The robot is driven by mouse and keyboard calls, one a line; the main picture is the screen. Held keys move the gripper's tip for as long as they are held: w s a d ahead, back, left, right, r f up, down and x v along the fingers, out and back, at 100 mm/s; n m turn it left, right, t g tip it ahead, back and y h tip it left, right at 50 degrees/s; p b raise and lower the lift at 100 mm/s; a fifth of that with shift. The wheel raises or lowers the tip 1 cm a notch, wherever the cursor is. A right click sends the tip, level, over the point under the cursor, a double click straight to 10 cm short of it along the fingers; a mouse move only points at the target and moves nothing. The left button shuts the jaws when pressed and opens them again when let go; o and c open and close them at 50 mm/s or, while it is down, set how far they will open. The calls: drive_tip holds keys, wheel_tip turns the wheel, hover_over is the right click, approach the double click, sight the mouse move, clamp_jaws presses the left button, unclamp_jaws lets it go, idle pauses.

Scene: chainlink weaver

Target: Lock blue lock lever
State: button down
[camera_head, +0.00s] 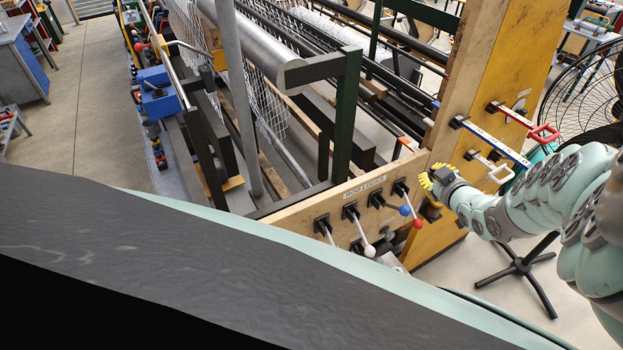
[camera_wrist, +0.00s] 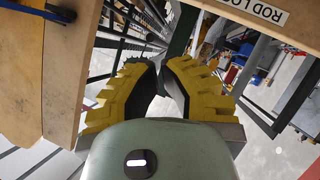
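The blue lock lever (camera_head: 404,210) is on the wooden panel labelled for rod locks in the head view. Its blue round knob points right, and its shaft comes from a black mount. The red-knobbed lever (camera_head: 418,224) is close beside it on the right. My gripper (camera_head: 430,184), with yellow fingers, is up and to the right of the blue knob, apart from it. In the wrist view the fingertips (camera_wrist: 161,68) are drawn together with nothing seen between them. The blue lever cannot be made out in the wrist view.
White-knobbed levers (camera_head: 369,250) sit left on the same panel (camera_head: 285,222). A yellow-faced wooden post (camera_head: 490,85) stands behind my gripper, carrying a red handle (camera_head: 545,133) and a white handle (camera_head: 500,173). The label (camera_wrist: 258,10) shows partly in the wrist view.

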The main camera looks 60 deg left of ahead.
drive_tip(key=s+d+f+n+g+h, duration=0.2)
drive_tip(key=s+n+g, duration=0.15)
drive_tip(key=s, duration=0.25)
drive_tip(key=b, duration=0.6)
hover_over(404, 211)
drive_tip(key=s+a, duration=0.2)
drive_tip(key=a, duration=0.1)
wheel_tip(404, 211, down, 7)
drive_tip(key=shift+w+d+f+m+b, duration=0.25)
drive_tip(key=shift+w+d+f+b, duration=0.25)
drive_tip(key=shift+f+b, duration=0.15)
drive_tip(key=shift+w+d+f+m+b, duration=0.2)
drive_tip(key=shift+w+d+f+b, duration=0.15)
drive_tip(key=shift+w+f+b, duration=0.3)
drive_tip(key=shift+s, duration=0.15)
drive_tip(key=shift+f, duration=0.1)
drive_tip(key=shift+d+f+b, duration=0.35)
drive_tip(key=shift+d, duration=0.05)
drive_tip(key=shift+d+f+y+b, duration=0.2)
drive_tip(key=shift+y+b, duration=0.1)
drive_tip(key=shift+y, duration=0.1)
